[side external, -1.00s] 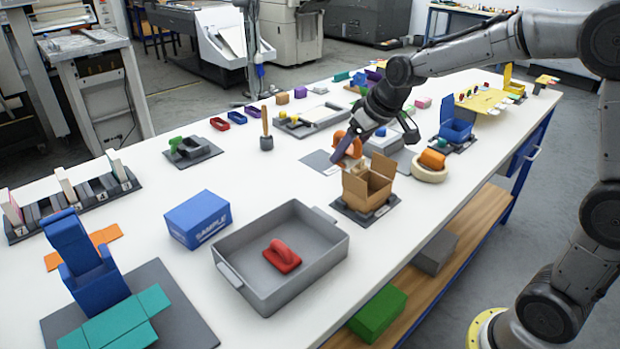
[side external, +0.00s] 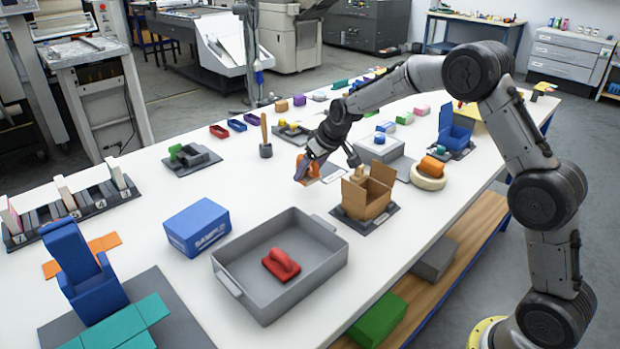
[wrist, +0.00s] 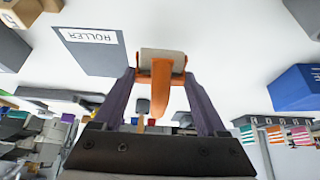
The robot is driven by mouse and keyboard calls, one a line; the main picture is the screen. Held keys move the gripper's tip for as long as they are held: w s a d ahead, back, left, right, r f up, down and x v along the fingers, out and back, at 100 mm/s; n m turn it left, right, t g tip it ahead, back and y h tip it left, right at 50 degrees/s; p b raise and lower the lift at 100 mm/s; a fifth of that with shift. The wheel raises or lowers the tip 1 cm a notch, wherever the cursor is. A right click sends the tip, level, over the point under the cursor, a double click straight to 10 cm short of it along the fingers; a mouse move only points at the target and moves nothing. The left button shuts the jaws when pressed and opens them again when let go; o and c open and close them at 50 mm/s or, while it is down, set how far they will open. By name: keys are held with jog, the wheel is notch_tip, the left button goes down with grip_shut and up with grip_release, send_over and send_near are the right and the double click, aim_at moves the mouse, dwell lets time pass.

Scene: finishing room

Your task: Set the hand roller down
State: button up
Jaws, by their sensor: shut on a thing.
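The hand roller (wrist: 161,100) has an orange handle and frame and a pale roller. My gripper (wrist: 158,76), with purple fingers, is shut on it in the wrist view. In the side view, my gripper (side external: 303,175) holds the orange roller (side external: 312,168) over the white table, left of the open cardboard box. Whether the roller touches the table is unclear. A grey mat labelled ROLLER (wrist: 92,58) lies beside the roller in the wrist view and looks bare. In the side view the mat (side external: 331,175) is partly hidden by my gripper.
The open cardboard box (side external: 366,197) stands close to my gripper on a dark mat. A grey tray (side external: 235,255) holds a red hand tool (side external: 281,265). A blue SAMPLE box (side external: 197,228) and a wooden-handled tool (side external: 265,140) stand to the left. White table is free between them.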

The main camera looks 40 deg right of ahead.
aim_at(311, 183)
jog(key=shift+f, duration=1.4)
jog(key=shift+s+f, duration=0.1)
jog(key=shift+f, duration=0.2)
jog(key=shift+s+f, duration=0.1)
jog(key=shift+f, duration=0.35)
jog(key=o, duration=1.5)
jog(key=shift+f, duration=0.15)
jog(key=shift+r, duration=0.25)
